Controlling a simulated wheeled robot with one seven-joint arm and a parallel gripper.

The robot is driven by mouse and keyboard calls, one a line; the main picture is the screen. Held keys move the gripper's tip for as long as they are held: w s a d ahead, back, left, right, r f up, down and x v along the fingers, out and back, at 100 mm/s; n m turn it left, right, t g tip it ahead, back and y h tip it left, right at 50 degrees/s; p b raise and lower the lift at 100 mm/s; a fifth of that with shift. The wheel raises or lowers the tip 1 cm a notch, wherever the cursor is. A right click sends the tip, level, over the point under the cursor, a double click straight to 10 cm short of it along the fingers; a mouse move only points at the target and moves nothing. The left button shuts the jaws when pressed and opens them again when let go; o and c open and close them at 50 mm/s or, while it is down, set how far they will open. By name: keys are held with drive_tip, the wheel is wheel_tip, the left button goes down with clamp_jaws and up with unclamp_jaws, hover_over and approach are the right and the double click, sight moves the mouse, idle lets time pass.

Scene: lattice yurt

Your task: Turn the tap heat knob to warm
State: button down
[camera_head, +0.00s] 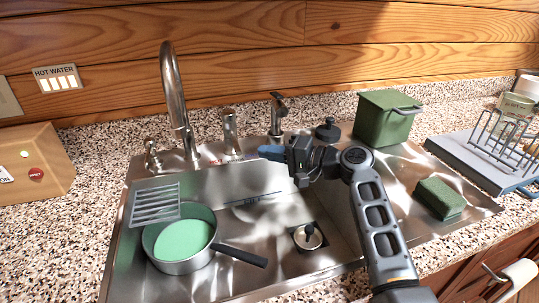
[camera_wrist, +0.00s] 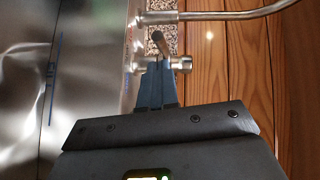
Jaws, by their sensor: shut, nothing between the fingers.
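The tap has a tall curved steel spout (camera_head: 176,100) at the back left of the sink; its spout (camera_wrist: 230,15) runs along the top of the wrist view. A short upright metal post (camera_head: 230,124) stands right of it, with small red and blue marks by its foot; I take this as the heat knob. In the wrist view the post (camera_wrist: 180,65) lies just past my fingertips, with a slanted metal lever beside it. My gripper (camera_head: 262,152) is shut and empty, its blue fingers pointing left. Whether the fingertips touch the post, I cannot tell.
A dark-handled pan (camera_head: 184,262) with green contents sits in the sink (camera_head: 300,205). Another metal handle (camera_head: 152,154) and a dispenser (camera_head: 278,112) flank the tap. A HOT WATER panel (camera_head: 58,78) hangs on the wall.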

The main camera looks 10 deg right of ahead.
drive_tip(key=s+d+r+b, duration=0.1)
drive_tip(key=s+d, duration=0.5)
drive_tip(key=s, duration=0.2)
